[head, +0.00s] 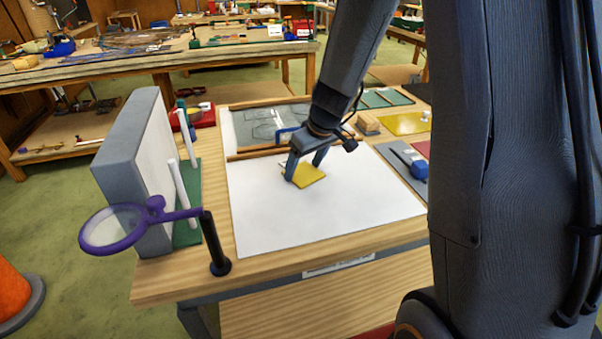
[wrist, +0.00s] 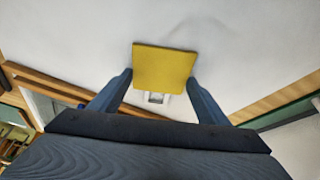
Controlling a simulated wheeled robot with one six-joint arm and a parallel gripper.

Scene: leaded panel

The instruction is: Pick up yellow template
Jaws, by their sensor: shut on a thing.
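The yellow template (head: 309,176) is a small flat yellow piece over the white sheet (head: 330,215) in the head view. It also shows in the wrist view (wrist: 165,68), beyond my fingertips. My gripper (head: 305,172) points down at it, with one finger on each side. In the wrist view the fingers (wrist: 158,92) stand apart at the near edge of the template, with a small pale handle-like part (wrist: 155,98) between them. My gripper is shut on the template. I cannot tell whether it touches the sheet. Part of its far edge is hidden by my fingers in the head view.
Behind are a wooden bar (head: 265,151) and a grey leaded panel drawing (head: 265,124). A purple magnifier (head: 115,230) and a tall grey block (head: 130,165) stand at the left. A blue item (head: 415,164) lies on a grey mat at the right. The front of the sheet is clear.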

